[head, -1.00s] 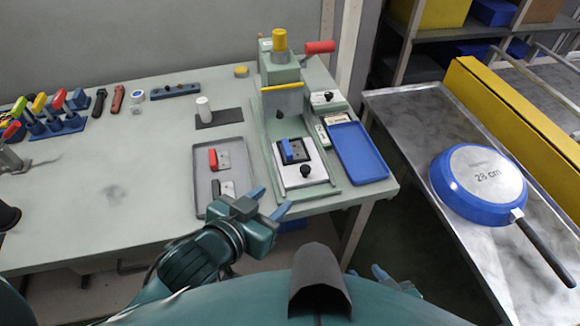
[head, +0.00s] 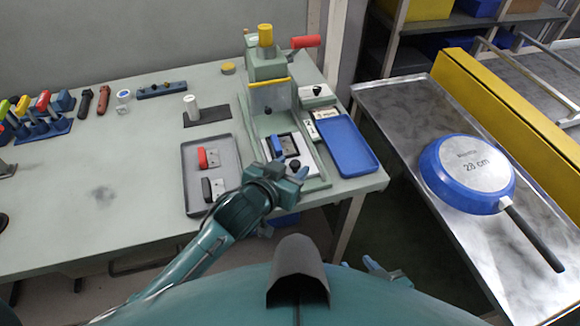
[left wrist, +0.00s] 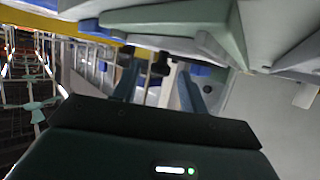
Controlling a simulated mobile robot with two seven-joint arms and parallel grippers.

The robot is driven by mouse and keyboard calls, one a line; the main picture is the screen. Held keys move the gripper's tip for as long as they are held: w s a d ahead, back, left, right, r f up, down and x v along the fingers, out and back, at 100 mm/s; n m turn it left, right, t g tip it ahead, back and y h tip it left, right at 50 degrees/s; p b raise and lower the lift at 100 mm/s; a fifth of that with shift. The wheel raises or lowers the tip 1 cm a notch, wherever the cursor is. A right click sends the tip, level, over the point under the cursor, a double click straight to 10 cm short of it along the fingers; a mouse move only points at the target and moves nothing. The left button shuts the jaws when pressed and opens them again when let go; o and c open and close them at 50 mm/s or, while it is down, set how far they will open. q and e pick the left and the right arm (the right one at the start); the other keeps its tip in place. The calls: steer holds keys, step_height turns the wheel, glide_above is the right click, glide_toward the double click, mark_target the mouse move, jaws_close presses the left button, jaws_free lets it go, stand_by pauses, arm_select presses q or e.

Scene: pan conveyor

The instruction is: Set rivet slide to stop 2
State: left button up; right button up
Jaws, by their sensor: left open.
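The green rivet press (head: 268,70) stands at the table's right end, with a yellow cap and a red handle. At its base is a pale slide plate (head: 304,157) carrying a blue block (head: 276,146) and a black knob (head: 294,164). My left gripper (head: 283,168) is open at the plate's front edge, close to the knob, and partly hides the plate. In the left wrist view its two fingers (left wrist: 157,88) are apart, with a dark knob-like shape beyond them. Stop marks are not readable. My right gripper (head: 384,270) shows only partly at the bottom, far from the press.
A grey tray (head: 190,187) with a red-handled and a black-handled piece lies left of the press. A blue tray (head: 348,148) lies right of it. A blue pan (head: 466,175) lies upside down on the metal conveyor (head: 392,104). The table's middle is clear.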

arm_select(q)
steer(key=shift+w, duration=0.1)
steer(key=shift+c, duration=0.2)
jaws_close()
stand_by(0.4)
